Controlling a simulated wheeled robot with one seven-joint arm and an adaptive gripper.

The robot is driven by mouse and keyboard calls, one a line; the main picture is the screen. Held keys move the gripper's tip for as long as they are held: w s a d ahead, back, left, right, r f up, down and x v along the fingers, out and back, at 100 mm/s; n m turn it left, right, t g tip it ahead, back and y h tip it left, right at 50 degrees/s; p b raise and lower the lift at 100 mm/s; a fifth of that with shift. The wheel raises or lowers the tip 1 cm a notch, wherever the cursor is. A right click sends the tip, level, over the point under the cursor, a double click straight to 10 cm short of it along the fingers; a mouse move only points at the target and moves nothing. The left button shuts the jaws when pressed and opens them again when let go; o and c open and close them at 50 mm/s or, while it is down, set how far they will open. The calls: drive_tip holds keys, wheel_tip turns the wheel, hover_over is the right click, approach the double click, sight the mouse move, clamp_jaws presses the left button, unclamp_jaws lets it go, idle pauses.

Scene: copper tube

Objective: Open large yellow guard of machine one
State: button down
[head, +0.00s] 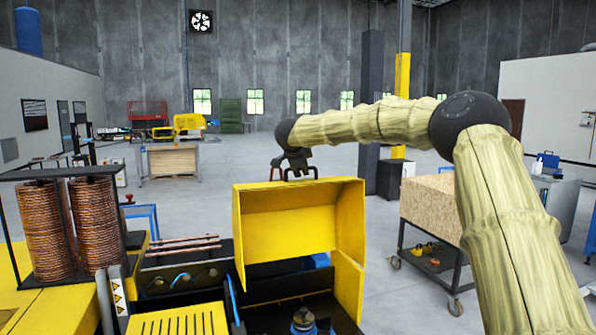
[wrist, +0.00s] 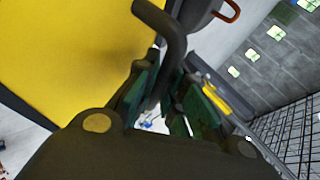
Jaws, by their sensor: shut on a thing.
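The large yellow guard (head: 300,215) of the machine stands raised in the middle of the head view, with dark machine parts showing below it. It also fills the upper left of the wrist view (wrist: 70,55). A black handle (wrist: 172,50) curves up between my fingers in the wrist view. My gripper (head: 297,168) is at the guard's top edge, shut on this handle, with dark green finger pads on either side of it (wrist: 165,100). The handle is small and partly hidden by the gripper in the head view.
Copper coils (head: 70,225) stand on a rack at the left. Copper tubes (head: 183,243) lie on the machine left of the guard. A wheeled cart (head: 435,255) with a wooden box stands to the right. A dark pillar (head: 371,100) rises behind. Open floor lies beyond the machine.

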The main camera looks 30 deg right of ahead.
drive_tip(key=shift+f, duration=0.1)
drive_tip(key=c, duration=1.8)
unclamp_jaws()
drive_tip(key=shift+d, duration=0.1)
drive_tip(key=shift+o, duration=0.2)
drive_tip(key=shift+s+a+r, duration=0.25)
drive_tip(key=shift+a+r, duration=0.1)
drive_tip(key=shift+r, duration=0.05)
drive_tip(key=v, duration=1)
drive_tip(key=shift+s+r, duration=0.15)
drive_tip(key=shift+s, duration=0.15)
drive_tip(key=shift+a, duration=0.15)
